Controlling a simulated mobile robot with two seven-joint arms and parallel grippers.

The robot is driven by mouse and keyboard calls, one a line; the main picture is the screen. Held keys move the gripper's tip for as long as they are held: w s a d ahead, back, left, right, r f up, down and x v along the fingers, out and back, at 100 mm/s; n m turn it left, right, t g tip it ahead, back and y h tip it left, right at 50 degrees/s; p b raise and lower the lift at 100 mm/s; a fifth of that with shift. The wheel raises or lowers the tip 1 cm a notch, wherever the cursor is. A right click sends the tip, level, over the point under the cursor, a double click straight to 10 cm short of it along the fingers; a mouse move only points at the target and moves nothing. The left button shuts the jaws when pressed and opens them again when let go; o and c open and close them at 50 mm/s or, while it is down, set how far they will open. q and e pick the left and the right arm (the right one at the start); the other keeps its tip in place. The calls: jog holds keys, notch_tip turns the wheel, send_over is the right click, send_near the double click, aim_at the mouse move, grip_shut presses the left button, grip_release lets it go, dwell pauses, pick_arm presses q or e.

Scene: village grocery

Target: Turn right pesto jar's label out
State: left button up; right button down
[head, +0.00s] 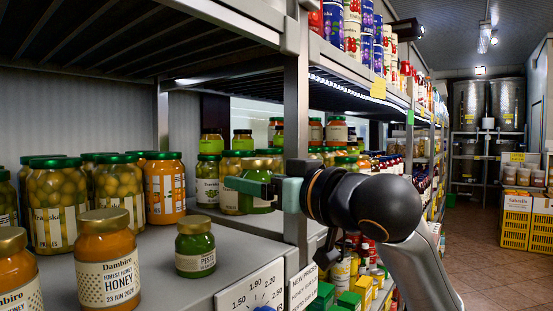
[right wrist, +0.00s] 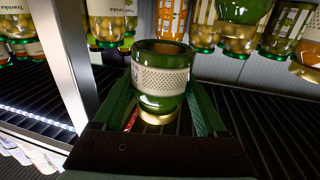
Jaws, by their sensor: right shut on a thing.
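My right gripper (head: 262,189) reaches in from the right at the shelf post, its green fingers around a green jar (head: 257,205). In the right wrist view, the gripper (right wrist: 165,125) is shut on this pesto jar (right wrist: 160,95), one finger on each side. The view is upside down, so the gold lid shows at the bottom. A pale label band with a dotted pattern faces that camera; I cannot read a name on it. In the head view the fingers hide part of the jar. Another pesto jar (head: 195,250) stands on the near shelf, its label facing me. My left gripper is out of view.
A metal post (head: 296,120) stands right beside my right gripper. More jars (head: 208,185) stand close behind the held jar. The aisle floor (head: 495,255) at the right is clear.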

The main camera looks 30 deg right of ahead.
jog(key=w+f, duration=0.3)
jog(key=w+f+p, duration=0.1)
jog(key=w+f, duration=0.2)
jog(key=f, duration=0.1)
jog(key=shift+d, duration=0.2)
jog(key=shift+w+f, duration=0.35)
jog(key=shift+f, duration=0.2)
jog(key=shift+m+h, duration=1.2)
jog(key=shift+h, duration=0.7)
jog(key=shift+m+h+p, duration=0.4)
jog(key=shift+m+h, duration=0.1)
jog(key=shift+h, duration=0.3)
jog(key=shift+d+f, duration=0.1)
jog(key=shift+f, duration=0.15)
jog(key=shift+c, duration=0.8)
grip_release()
jog(key=shift+o, duration=0.8)
jog(key=shift+f, duration=0.1)
